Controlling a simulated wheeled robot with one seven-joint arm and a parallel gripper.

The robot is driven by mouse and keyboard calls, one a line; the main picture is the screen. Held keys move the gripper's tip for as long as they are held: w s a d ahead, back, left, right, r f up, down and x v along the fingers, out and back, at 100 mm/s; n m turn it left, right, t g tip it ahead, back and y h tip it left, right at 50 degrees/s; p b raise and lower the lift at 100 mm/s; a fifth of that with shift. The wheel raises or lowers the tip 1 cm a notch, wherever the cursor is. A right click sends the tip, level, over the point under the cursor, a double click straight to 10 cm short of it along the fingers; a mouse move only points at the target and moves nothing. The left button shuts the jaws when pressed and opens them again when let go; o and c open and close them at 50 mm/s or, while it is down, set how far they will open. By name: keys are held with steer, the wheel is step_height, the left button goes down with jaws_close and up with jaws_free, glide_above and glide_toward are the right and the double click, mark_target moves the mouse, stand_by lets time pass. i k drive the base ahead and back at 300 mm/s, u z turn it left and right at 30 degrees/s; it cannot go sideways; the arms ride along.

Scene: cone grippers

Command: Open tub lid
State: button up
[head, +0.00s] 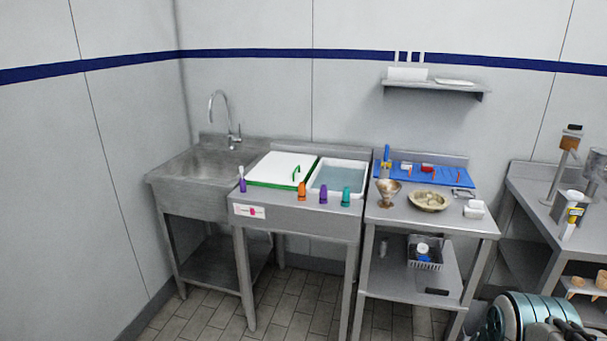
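A white lid (278,167) with a green edge lies flat over the left part of the steel counter, beside the sink. A green handle (296,174) stands up near its right side. The lid appears closed, and what is under it is hidden. To its right is an uncovered white tub (363,184) with bluish liquid inside. My gripper is not in view.
Purple, orange and teal items (302,191) stand along the counter's front edge. A steel sink (190,170) is at left. Tiled floor (290,300) in front is clear.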

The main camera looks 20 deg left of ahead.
mark_target(281, 168)
steer(key=u, duration=0.6)
steer(key=i, duration=0.5)
steer(key=u, duration=1)
steer(key=i, duration=2.05)
steer(key=z, duration=1.25)
steer(key=i, duration=0.45)
steer(key=z, duration=0.35)
